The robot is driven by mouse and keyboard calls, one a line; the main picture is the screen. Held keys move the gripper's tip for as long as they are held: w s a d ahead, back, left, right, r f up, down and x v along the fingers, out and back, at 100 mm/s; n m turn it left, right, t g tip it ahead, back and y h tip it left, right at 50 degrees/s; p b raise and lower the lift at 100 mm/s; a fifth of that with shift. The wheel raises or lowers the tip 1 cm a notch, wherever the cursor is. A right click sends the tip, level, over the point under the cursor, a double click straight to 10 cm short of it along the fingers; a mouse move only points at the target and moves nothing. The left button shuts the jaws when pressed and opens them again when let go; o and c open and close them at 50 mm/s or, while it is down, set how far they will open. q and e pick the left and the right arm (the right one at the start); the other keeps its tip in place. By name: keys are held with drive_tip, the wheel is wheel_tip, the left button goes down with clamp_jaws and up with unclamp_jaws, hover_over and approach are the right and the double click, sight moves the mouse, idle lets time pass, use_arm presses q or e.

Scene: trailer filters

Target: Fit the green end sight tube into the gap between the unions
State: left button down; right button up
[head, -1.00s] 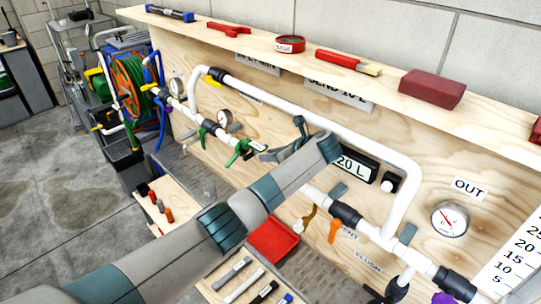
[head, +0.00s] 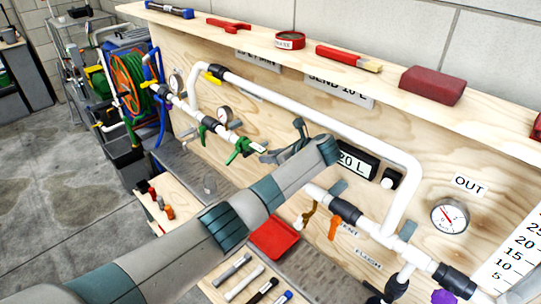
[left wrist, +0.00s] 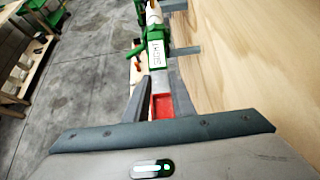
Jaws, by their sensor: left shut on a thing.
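My left gripper (head: 275,152) is at the pipe run in the middle of the board, in front of the gap area. In the left wrist view its two fingers (left wrist: 158,78) are shut around the sight tube, whose green end (left wrist: 158,52) carries a white label. The green end (head: 240,150) is close to the end of the left pipe section in the head view; whether it touches or is seated I cannot tell. The right pipe section with a black union (head: 345,212) shows beyond my forearm, which hides much of the gap. My right gripper is not in view.
A shelf (head: 340,62) with a brush, a red block and other items runs above the board. A red tray (head: 275,238) and several small tools lie below. The 20 L display (head: 357,160) and the OUT gauge (head: 450,217) are on the board to the right.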

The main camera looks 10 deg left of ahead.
use_arm(q)
drive_tip(key=shift+f, duration=0.5)
drive_tip(key=c, duration=1.4)
unclamp_jaws()
